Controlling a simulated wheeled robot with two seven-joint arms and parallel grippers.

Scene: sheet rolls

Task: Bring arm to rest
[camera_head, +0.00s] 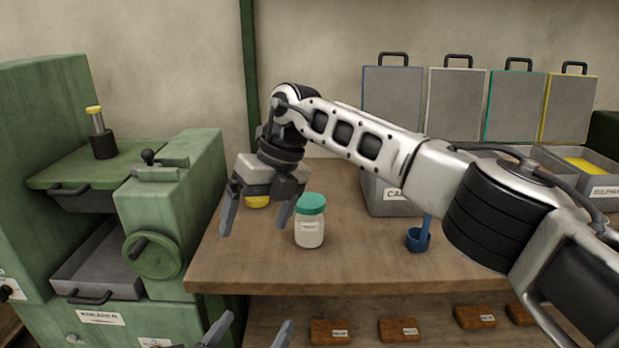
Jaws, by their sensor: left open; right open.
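My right arm reaches in from the right across the wooden table (370,268). Its gripper (254,228) hangs open with fingers pointing down over the table's left part, just left of a white jar with a green lid (310,228). I see nothing held between its fingers. A yellow-topped item (257,202) stands behind this gripper and is mostly hidden. My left gripper (248,332) shows only as two spread fingertips at the bottom edge, in front of the table. It is open, and no object shows between its tips.
A green machine with a handwheel (152,256) stands left of the table. A blue scoop (418,240) stands below my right forearm. Grey bins, one with yellow powder (585,165), and several framed panels (392,98) stand behind. Brown blocks (400,330) lie on the lower shelf.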

